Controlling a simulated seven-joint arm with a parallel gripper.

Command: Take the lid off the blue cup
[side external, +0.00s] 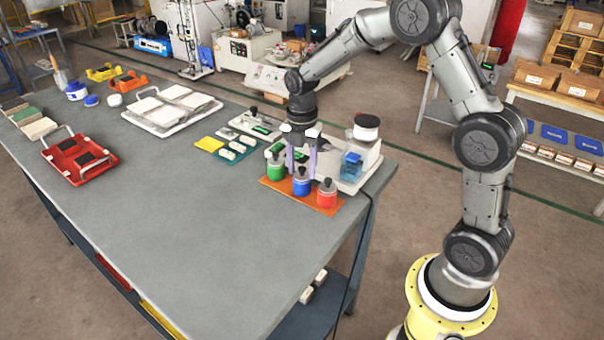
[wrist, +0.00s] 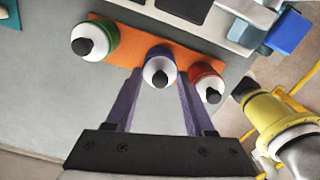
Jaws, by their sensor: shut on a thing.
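The blue cup (side external: 301,188) stands upright in the middle of a row of three on an orange mat (side external: 279,193). Its white lid (wrist: 154,71) with a black knob (wrist: 160,79) sits on top of it. My gripper (side external: 302,172) points down over the blue cup, one finger on each side of the lid. In the wrist view my gripper (wrist: 160,77) is shut on the lid. The exact contact of the fingertips is partly hidden. No gap between lid and cup can be made out.
A green cup (side external: 275,171) and a red cup (side external: 327,199), both lidded, stand close on either side. A white machine with a blue container (side external: 351,167) is just behind. The grey table (side external: 180,220) is clear in front and to the left.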

